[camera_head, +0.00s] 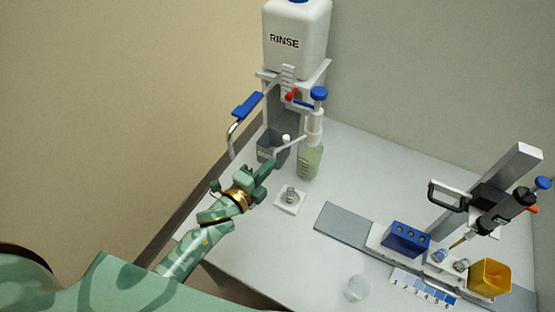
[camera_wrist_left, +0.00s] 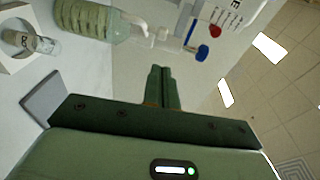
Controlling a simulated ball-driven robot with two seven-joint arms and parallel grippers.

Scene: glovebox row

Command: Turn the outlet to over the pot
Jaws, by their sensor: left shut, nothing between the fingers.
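A bottle (camera_head: 310,161) with pale green liquid carries a white dispenser head with a blue knob (camera_head: 319,94). Its thin white outlet (camera_head: 291,146) reaches left, near a dark grey open pot (camera_head: 265,147). A curved metal pipe (camera_head: 231,138) with a blue handle (camera_head: 247,104) hangs left of the pot. My left gripper (camera_head: 269,165) is shut and empty, just in front of the pot and left of the bottle; I cannot tell whether it touches the outlet. In the left wrist view the shut fingers (camera_wrist_left: 164,75) point toward the dispenser, with the bottle (camera_wrist_left: 90,18) at upper left. My right gripper is out of view.
A white RINSE tank (camera_head: 296,50) stands behind, with a red tap (camera_head: 292,95). A small glass vial sits on a white block (camera_head: 287,207) near my gripper. At right stand a blue rack (camera_head: 406,238), a pipette stand (camera_head: 487,189) and a yellow bin (camera_head: 489,280).

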